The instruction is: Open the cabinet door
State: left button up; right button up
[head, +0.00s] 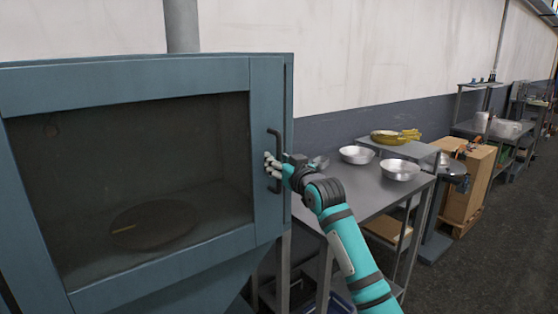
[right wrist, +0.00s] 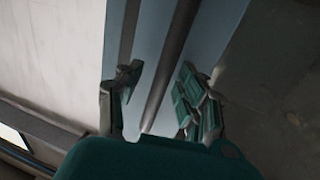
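The blue-grey cabinet (head: 130,85) stands at the left in the head view. Its framed door with a dark window (head: 120,160) looks closed. The dark vertical bar handle (head: 281,150) is on the door's right edge; it crosses the right wrist view (right wrist: 168,70) as a slanted bar. My right gripper (head: 273,168) is at the handle's lower half. In the right wrist view its fingers (right wrist: 158,98) are spread, one on each side of the handle, with visible gaps. My left gripper is not in view.
A round flat dark thing (head: 155,224) shows through the window. Right of the cabinet, a metal table (head: 350,190) holds metal pans (head: 400,170). Bananas (head: 395,136) and a wooden crate (head: 468,185) are farther back. Open floor (head: 500,260) lies at the right.

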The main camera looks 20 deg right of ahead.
grip_shut()
dwell(0.6)
